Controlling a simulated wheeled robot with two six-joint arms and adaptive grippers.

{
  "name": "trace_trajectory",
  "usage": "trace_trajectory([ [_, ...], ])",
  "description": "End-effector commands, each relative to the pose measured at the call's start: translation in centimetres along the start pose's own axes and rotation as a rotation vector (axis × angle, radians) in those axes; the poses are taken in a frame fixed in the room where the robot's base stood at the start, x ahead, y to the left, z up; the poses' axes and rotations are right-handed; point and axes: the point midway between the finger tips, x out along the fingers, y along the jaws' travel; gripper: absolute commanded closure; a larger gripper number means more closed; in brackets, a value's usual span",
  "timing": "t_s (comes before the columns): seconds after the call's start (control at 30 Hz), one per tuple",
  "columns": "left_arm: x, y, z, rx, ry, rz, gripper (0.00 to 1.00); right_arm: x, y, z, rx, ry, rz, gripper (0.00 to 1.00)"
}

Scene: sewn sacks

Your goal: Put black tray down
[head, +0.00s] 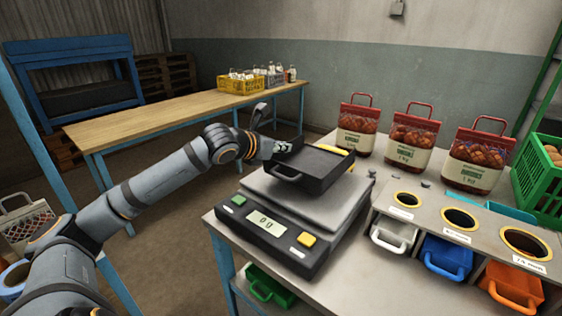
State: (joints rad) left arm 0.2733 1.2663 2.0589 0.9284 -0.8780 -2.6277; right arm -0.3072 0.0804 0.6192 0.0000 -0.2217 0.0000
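The black tray (318,172) is at the back of the weighing scale, over its grey plate (300,208). It is shallow, with a loop handle on its front side. I cannot tell whether it rests fully on the plate or is just above it. The scale's display (266,223) seems to read 0 g. My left gripper (284,147) is at the tray's left rear edge and seems to touch it. Its fingertips are small and partly hidden, so its grip is unclear. My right gripper is not in view.
Several red net bags (410,138) stand behind the scale. A sorting stand (425,207) with round holes is at right, above white, blue (446,258) and orange bins. A green crate (541,175) is far right. A wooden table (150,120) stands behind, with a yellow crate (240,84).

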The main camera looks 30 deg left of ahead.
Motion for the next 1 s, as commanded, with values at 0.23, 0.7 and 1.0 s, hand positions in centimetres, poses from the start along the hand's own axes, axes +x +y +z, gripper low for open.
trace_trajectory([
  [0.23,1.7,0.6,-3.6,0.001,0.001,0.001,1.0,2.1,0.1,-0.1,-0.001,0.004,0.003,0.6],
  [0.7,1.7,0.6,-3.6,0.001,0.001,0.001,0.79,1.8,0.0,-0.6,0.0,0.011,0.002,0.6],
  [1.0,1.7,0.6,-3.6,0.001,0.0,0.001,0.72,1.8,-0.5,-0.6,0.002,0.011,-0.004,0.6],
])
